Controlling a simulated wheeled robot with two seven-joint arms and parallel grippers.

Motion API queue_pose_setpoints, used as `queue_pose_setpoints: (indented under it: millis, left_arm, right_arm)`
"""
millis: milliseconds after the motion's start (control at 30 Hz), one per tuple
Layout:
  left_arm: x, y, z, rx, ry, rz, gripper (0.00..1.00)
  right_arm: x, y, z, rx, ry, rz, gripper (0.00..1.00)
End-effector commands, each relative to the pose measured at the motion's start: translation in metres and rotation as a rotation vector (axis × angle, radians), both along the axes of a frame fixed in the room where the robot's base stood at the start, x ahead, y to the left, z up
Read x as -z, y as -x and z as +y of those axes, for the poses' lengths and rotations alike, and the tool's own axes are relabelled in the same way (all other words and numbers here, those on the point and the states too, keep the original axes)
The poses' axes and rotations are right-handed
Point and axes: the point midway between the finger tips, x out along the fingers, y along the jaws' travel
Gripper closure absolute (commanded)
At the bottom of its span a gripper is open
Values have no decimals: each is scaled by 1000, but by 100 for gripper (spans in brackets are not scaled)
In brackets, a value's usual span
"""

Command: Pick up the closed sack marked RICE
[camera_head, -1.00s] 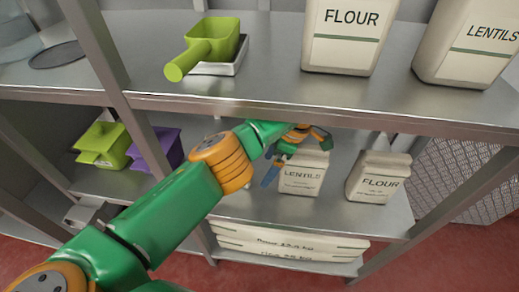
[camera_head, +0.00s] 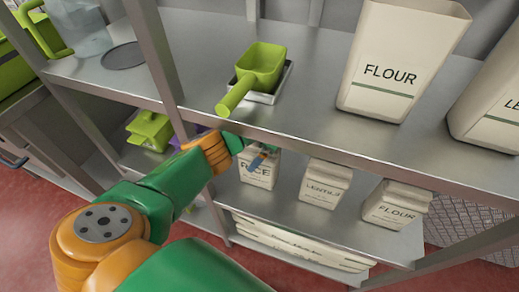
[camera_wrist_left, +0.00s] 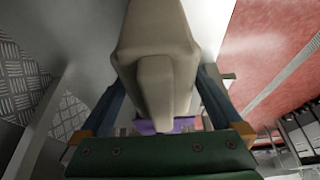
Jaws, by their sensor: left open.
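The closed cream sack marked RICE (camera_head: 256,176) stands upright on the middle shelf, left of the sack marked LENTILS (camera_head: 323,186). My left gripper (camera_head: 258,159) is at the upper part of the RICE sack, and a blue finger covers part of its front. In the left wrist view a closed cream sack (camera_wrist_left: 155,62) fills the middle between the two blue fingers of the left gripper (camera_wrist_left: 160,88). The fingers are spread on either side of it; whether they touch it I cannot tell. Its label is hidden there. My right gripper is not in view.
A FLOUR sack (camera_head: 396,205) stands on the middle shelf, right of LENTILS. The upper shelf edge (camera_head: 330,150) runs just above the sacks. A green scoop (camera_head: 259,68) and large FLOUR bag (camera_head: 395,65) stand on the upper shelf. Flat sacks (camera_head: 300,245) lie below.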

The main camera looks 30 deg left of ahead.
Motion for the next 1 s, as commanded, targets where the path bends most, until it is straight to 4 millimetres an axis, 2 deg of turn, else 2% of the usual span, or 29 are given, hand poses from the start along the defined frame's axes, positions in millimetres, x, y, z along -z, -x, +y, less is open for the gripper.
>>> queue_pose_setpoints:
  millis: [33,67,133,1000]
  left_arm:
    - [-4,3,9,-2,-2,1,0]
    - [8,3,9,0,1,0,0]
    - [14,3,10,1,0,-1,0]
    - [16,3,11,0,-1,0,0]
  right_arm:
    - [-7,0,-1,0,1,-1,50]
    - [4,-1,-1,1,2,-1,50]
    - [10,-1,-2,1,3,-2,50]
    - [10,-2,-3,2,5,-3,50]
